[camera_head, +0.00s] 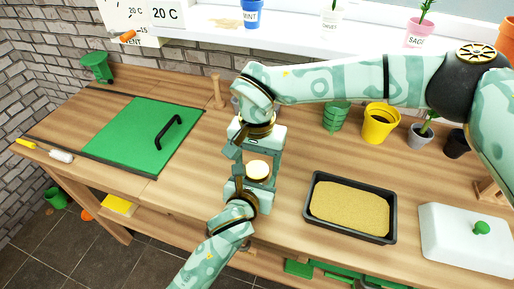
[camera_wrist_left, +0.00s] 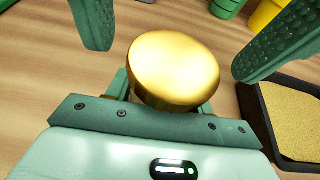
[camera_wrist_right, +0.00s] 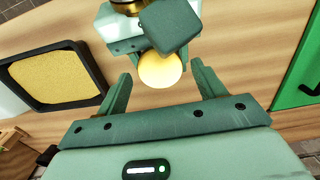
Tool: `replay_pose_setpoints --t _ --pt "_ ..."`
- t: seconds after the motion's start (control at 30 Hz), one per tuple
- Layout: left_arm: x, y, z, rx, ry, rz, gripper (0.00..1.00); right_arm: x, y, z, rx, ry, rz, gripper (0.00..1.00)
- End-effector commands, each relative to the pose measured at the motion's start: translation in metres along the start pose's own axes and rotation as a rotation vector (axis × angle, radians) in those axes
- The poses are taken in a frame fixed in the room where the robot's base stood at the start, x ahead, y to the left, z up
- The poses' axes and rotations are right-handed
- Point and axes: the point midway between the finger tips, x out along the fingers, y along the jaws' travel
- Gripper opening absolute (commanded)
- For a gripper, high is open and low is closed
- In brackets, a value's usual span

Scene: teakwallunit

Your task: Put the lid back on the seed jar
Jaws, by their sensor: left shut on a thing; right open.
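The round gold lid (camera_head: 258,170) shows between my two grippers over the worktop, and in the left wrist view (camera_wrist_left: 172,68). It also shows pale in the right wrist view (camera_wrist_right: 161,70). My left gripper (camera_head: 255,184) reaches up from the bottom and is shut beneath the lid's disc on the seed jar (camera_wrist_left: 129,96), which is mostly hidden. The lid lies over the jar; I cannot tell if it is fully seated. My right gripper (camera_head: 255,157) comes from the far side, open, its fingers apart on both sides of the lid.
A black tray of sand (camera_head: 312,205) and a white cover with a green knob (camera_head: 465,240) lie to the right. A green panel with a black handle (camera_head: 125,130) is at left. A yellow pot (camera_head: 380,125) and green pots (camera_head: 337,117) stand behind, near my right forearm.

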Motion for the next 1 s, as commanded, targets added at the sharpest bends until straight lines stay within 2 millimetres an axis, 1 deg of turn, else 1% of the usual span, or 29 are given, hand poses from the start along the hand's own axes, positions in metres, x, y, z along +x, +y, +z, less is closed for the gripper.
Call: replay_pose_setpoints --t 0.03,0.17,0.43,0.47,0.5,0.57,0.6,0.63,0.83,1.0 --pt "0.0000 0.0000 0.0001 0.000 0.000 0.000 0.00 0.0050 -0.0001 0.0004 -0.001 -0.001 0.000 0.69" --pt "0.0000 0.0000 0.0001 0.000 0.000 0.000 0.00 0.0118 -0.0001 0.0003 -0.001 0.001 0.000 0.69" --pt "0.0000 0.0000 0.0001 0.000 0.000 0.000 0.00 0.0130 0.0000 0.0002 -0.001 0.001 0.000 0.69" --pt "0.0000 0.0000 0.0001 0.000 0.000 0.000 0.00 0.0130 0.0000 0.0002 -0.001 0.001 0.000 0.66" --pt "0.0000 0.0000 0.0001 0.000 0.000 0.000 0.00 0.0129 0.0000 0.0001 -0.001 0.001 0.000 0.55" --pt "0.0000 0.0000 0.0001 0.000 0.000 0.000 0.00 0.0129 0.0000 0.0001 -0.001 0.001 0.000 0.39" --pt "0.0000 0.0000 0.0001 0.000 0.000 0.000 0.00 0.0128 0.0000 0.0001 -0.001 0.001 0.000 0.27" --pt "0.0000 0.0000 0.0001 0.000 0.000 0.000 0.00 0.0128 0.0000 0.0001 -0.001 0.001 0.000 0.23" --pt "0.0000 0.0000 0.0000 0.000 0.000 0.000 0.00 0.0127 0.0000 0.0001 0.026 0.001 0.000 0.22" --pt "0.0000 0.0000 0.0000 0.000 0.000 0.000 0.00 0.0127 -0.0001 0.0001 0.245 0.001 0.000 0.22"
